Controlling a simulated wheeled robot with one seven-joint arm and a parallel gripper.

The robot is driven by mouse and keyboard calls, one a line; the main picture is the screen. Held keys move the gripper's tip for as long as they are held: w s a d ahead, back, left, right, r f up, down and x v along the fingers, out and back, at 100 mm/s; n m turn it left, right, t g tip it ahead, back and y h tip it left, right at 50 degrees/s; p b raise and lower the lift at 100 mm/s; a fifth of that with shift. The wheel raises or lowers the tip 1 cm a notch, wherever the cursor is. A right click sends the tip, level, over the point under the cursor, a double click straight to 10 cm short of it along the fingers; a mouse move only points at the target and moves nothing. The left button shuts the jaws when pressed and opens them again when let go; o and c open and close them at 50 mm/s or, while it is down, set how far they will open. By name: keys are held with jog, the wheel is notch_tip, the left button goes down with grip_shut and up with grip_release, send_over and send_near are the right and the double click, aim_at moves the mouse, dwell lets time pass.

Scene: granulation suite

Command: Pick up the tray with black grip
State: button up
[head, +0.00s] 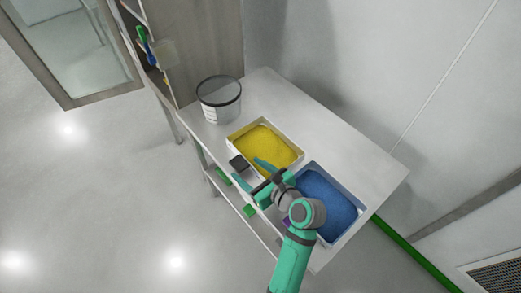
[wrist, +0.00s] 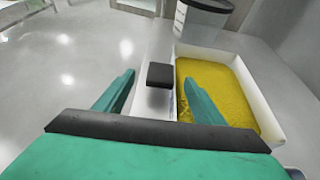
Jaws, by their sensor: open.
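A white tray (head: 232,138) filled with yellow granules (head: 268,146) sits on the light worktop. A black grip (head: 239,163) stands at its near left side. In the wrist view the black grip (wrist: 160,75) is between my two fingers and farther out than their tips, with the tray's white wall (wrist: 252,85) to the right. My gripper (head: 254,172) is open and empty; it also shows in the wrist view (wrist: 158,88). Its right finger overlaps the yellow granules in the picture. I cannot tell whether either finger touches the tray.
A second white tray (head: 361,205) with blue granules stands to the right, partly behind my arm. A clear tub with a dark rim (head: 219,98) stands at the back left of the worktop (head: 320,130). A cabinet (head: 205,45) rises behind it. Green items lie on a lower shelf.

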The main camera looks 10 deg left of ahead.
aim_at(240, 163)
jog(key=shift+x, duration=0.8)
jog(key=shift+f+x, duration=0.2)
jog(key=shift+x, duration=2.45)
jog(key=shift+w+d, duration=0.1)
jog(key=shift+d, duration=0.1)
jog(key=c, duration=1.4)
jog(key=shift+r, duration=0.15)
